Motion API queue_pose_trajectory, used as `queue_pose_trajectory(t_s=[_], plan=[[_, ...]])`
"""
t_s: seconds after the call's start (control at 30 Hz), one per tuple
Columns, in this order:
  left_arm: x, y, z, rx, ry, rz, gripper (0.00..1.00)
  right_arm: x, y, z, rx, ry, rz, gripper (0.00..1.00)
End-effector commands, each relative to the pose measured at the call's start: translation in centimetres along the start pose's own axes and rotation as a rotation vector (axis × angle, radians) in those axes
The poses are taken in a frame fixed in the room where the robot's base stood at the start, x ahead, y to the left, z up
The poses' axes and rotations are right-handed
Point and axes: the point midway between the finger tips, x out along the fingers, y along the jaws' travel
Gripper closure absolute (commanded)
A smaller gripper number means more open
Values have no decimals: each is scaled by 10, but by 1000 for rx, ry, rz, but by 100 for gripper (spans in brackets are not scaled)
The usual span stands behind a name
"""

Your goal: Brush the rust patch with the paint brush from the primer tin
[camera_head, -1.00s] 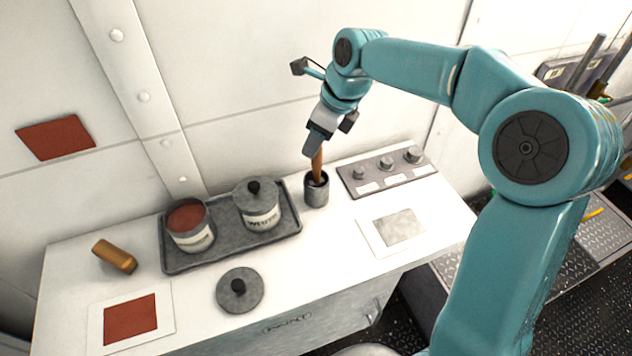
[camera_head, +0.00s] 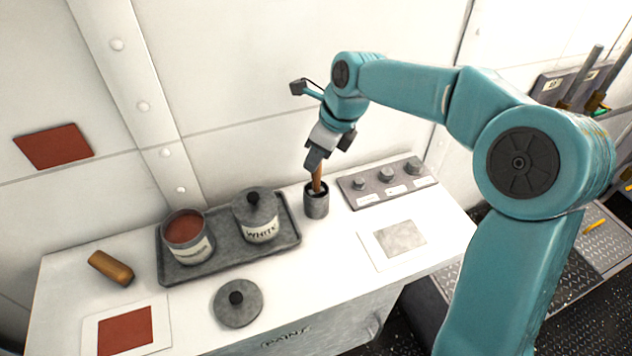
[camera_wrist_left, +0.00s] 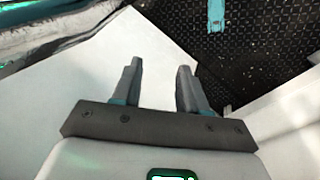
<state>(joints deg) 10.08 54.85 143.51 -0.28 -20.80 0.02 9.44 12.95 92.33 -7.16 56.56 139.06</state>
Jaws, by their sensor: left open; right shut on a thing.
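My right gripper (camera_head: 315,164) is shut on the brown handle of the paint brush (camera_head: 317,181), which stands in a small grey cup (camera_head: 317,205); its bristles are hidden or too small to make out. The open primer tin (camera_head: 187,243), with red-brown paint inside, stands on the left of a grey tray (camera_head: 214,261). A red-brown rust patch (camera_head: 54,146) is on the wall at the left. My left gripper (camera_wrist_left: 160,82) is open and empty in the left wrist view, and is not in the head view.
A lidded tin marked WHITE (camera_head: 260,225) shares the tray. A loose lid (camera_head: 238,304), a brown cylinder (camera_head: 111,268) and a card with a red-brown square (camera_head: 126,330) lie in front and left. A knob panel (camera_head: 387,184) and a grey-square card (camera_head: 400,239) are to the right.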

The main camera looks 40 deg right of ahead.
Motion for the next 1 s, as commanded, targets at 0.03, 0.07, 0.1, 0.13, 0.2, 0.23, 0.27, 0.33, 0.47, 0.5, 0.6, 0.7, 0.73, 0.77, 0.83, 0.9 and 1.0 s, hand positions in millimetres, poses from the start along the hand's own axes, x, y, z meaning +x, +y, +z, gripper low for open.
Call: queue_pose_trajectory(t_s=[0.03, 0.07, 0.1, 0.13, 0.2, 0.23, 0.27, 0.33, 0.47, 0.5, 0.6, 0.7, 0.73, 0.77, 0.83, 0.9, 1.0], plan=[[-7, 2, 0, 0, 0, 0, 57, -7, 0, 3, 0, -1, -1, 100], [-9, 3, 0, 0, 0, 0, 57, -9, 0, 3, 0, -1, -1, 100], [-11, 4, 0, 0, 0, 0, 57, -12, 0, 4, 0, -1, -1, 100], [-13, 5, 0, 0, 0, 0, 57, -14, 0, 5, 0, -1, -1, 100], [-17, 6, 0, 0, 0, 0, 57, -18, 0, 7, 0, -1, -1, 100], [-19, 7, 0, 0, 0, 0, 57, -20, 0, 7, 0, -1, -1, 100], [-21, 8, 0, 0, 0, 0, 57, -22, 0, 8, 0, -1, -1, 100], [-25, 9, 1, 0, 0, 0, 57, -26, 0, 10, 0, -1, -1, 100], [-32, 12, 1, 0, 0, 0, 57, -34, 0, 13, 0, -1, -1, 100], [-35, 13, 1, 0, 0, 0, 57, -37, 0, 14, 0, -1, -1, 100], [-41, 15, 1, 0, 0, 0, 57, -43, 0, 16, 0, -1, -1, 100], [-46, 17, 1, 0, 0, 0, 57, -49, 0, 18, 0, -1, -1, 100], [-48, 18, 1, 0, 0, 0, 57, -51, 0, 19, 0, -1, -1, 100], [-50, 18, 1, 0, 0, 0, 57, -53, 0, 19, 0, -1, -1, 100], [-54, 20, 1, 0, 0, 0, 57, -57, 0, 21, 0, -1, -1, 100], [-58, 21, 1, 0, 0, 0, 57, -62, 0, 22, 0, -1, -1, 100], [-64, 23, 1, 0, 0, 0, 57, -68, 0, 25, 0, -1, -1, 100]])
